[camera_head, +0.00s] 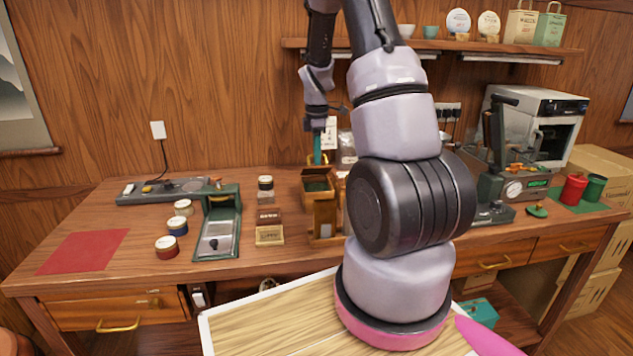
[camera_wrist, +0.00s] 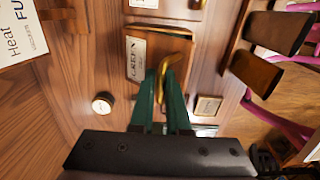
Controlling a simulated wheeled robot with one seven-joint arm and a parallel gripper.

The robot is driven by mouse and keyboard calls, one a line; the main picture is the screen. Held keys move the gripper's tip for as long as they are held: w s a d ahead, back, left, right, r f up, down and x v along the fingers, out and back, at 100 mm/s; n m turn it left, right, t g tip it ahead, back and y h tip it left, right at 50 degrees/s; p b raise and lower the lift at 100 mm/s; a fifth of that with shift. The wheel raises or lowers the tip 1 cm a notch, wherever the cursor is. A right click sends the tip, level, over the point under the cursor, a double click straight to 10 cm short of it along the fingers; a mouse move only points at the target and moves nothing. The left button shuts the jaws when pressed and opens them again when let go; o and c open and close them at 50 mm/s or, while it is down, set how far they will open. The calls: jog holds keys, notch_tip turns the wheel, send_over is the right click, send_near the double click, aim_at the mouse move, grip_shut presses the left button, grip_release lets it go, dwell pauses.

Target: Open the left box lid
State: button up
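My gripper (camera_head: 317,150) points down at the back of the left wooden box (camera_head: 321,218), left of my forearm. In the wrist view its two green fingers (camera_wrist: 163,90) are close together on either side of a brass handle (camera_wrist: 175,62) and appear shut on it. The handle belongs to a wooden lid (camera_wrist: 152,45) with a pale label. In the head view dark green lining (camera_head: 317,184) shows at the box's top, so the lid looks raised at least partly; its exact angle is hard to tell. My arm hides what lies to the right of the box.
A green-framed device (camera_head: 219,225), several round tins (camera_head: 167,247) and small blocks (camera_head: 269,235) stand left of the box. A red mat (camera_head: 84,251) lies at the far left. An espresso-like machine (camera_head: 497,170) and white oven (camera_head: 537,125) stand right. A shelf (camera_head: 300,43) hangs above.

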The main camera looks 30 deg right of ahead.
jog(key=shift+w+d+r, duration=0.15)
jog(key=shift+w+r, duration=0.1)
jog(key=shift+w, duration=0.25)
jog(key=shift+w+d+r, duration=0.1)
jog(key=shift+w+r, duration=0.15)
jog(key=shift+w, duration=0.25)
jog(key=shift+w+d+r, duration=0.15)
jog(key=shift+w+r, duration=0.05)
jog(key=shift+w, duration=0.35)
jog(key=shift+w+d+r, duration=0.15)
jog(key=shift+w, duration=0.35)
